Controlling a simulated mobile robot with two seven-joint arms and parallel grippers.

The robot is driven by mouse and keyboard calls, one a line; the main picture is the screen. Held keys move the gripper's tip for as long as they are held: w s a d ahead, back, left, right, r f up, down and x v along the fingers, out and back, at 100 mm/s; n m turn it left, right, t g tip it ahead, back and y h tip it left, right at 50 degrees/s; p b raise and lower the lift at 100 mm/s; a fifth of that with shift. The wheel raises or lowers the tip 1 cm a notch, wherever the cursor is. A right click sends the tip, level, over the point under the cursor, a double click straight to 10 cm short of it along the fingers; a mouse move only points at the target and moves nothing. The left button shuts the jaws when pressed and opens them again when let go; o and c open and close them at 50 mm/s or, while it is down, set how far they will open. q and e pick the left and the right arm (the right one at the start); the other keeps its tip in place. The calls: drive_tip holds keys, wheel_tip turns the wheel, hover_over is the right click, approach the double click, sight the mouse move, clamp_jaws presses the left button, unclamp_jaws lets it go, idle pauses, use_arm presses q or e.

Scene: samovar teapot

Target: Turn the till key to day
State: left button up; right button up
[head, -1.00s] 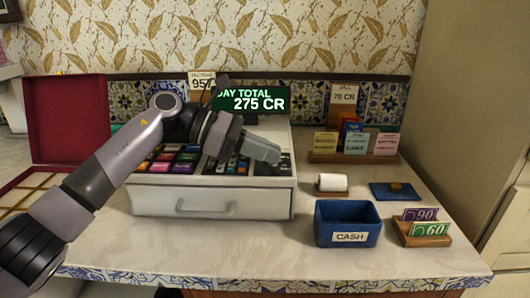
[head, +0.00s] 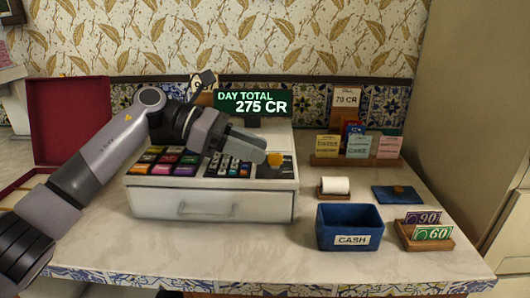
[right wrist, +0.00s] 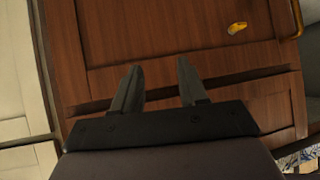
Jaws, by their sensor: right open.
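The till (head: 215,205) is a white cash register with coloured keys on its sloped top and a closed drawer. Its green display (head: 253,103) reads "DAY TOTAL 275 CR". A small yellow piece (head: 275,159), which looks like the till key, sits at the right end of the key panel. My left gripper (head: 262,153) reaches over the panel, with its tip just left of the yellow piece; whether they touch, and its jaw gap, I cannot tell. My right gripper (right wrist: 158,85) is open and empty in the right wrist view, before a brown wooden front.
A blue cash box (head: 349,227), a paper roll (head: 335,186), a blue pad (head: 397,194) and a number-card holder (head: 425,234) stand right of the till. A card rack (head: 356,160) is behind them. An open red box (head: 70,120) is at left.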

use_arm(q)
drive_tip(key=v, duration=0.3)
drive_tip(key=shift+a+r, duration=0.15)
drive_tip(key=shift+a, duration=0.2)
